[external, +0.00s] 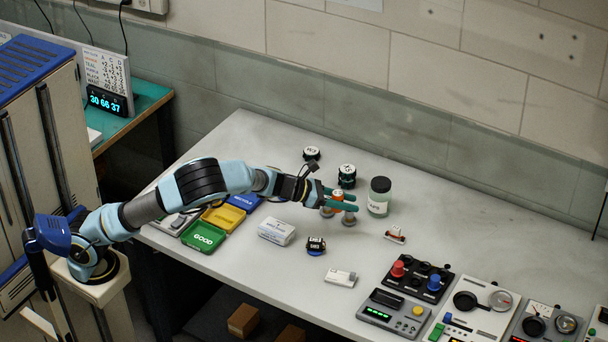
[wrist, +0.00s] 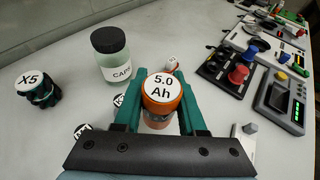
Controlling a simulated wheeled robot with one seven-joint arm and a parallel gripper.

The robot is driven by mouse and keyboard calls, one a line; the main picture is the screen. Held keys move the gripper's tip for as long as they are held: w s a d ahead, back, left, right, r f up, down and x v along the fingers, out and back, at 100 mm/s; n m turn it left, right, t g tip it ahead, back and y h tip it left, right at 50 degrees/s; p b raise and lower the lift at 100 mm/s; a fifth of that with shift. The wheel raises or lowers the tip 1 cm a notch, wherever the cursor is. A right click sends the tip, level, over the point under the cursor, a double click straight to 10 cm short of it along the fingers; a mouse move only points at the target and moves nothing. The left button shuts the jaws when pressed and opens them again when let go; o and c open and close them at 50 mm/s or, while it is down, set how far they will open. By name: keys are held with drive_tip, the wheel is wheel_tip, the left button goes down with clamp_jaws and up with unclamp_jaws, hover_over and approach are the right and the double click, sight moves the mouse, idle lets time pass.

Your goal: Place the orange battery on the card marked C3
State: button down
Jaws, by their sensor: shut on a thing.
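The orange battery (wrist: 160,105) has a white top marked "5.0 Ah" and stands upright between my teal fingers in the wrist view. It also shows in the external view (external: 338,196), partly covered by the fingers. My gripper (external: 341,198) is shut on it over the bench, with its fingers on either side in the wrist view (wrist: 158,112). Whether the battery's base touches the bench is hidden. I cannot make out a card marked C3 in either view; small labels near my fingers are partly covered or too small to read.
A green jar (external: 379,197) with a dark lid stands just right of my gripper. A dark green battery (wrist: 38,90) marked X5 stands at left. A white box (external: 276,231), coloured trays (external: 204,236) and a black-and-white item (external: 316,245) lie nearer. Control panels (external: 418,277) fill the right.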

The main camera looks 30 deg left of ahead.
drive_tip(key=s+d+r+m+g+h+p, duration=0.1)
drive_tip(key=s+d+m+g, duration=0.2)
drive_tip(key=s+d, duration=0.3)
drive_tip(key=s+d+m+g+h+p, duration=0.1)
drive_tip(key=s+d+m+g+h, duration=0.2)
drive_tip(key=s, duration=0.6)
drive_tip(key=y+p, duration=0.1)
drive_tip(key=y, duration=0.1)
hover_over(355, 277)
drive_tip(key=f, duration=0.4)
drive_tip(key=shift+s+a+f, duration=0.1)
drive_tip(key=shift+a+f, duration=0.25)
drive_tip(key=shift+f, duration=0.05)
drive_tip(key=shift+h, duration=0.3)
drive_tip(key=shift+f+p, duration=0.6)
drive_tip(key=shift+f, duration=1.95)
drive_tip(key=shift+f, duration=0.2)
drive_tip(key=shift+c, duration=2.4)
unclamp_jaws()
drive_tip(key=shift+r, duration=0.2)
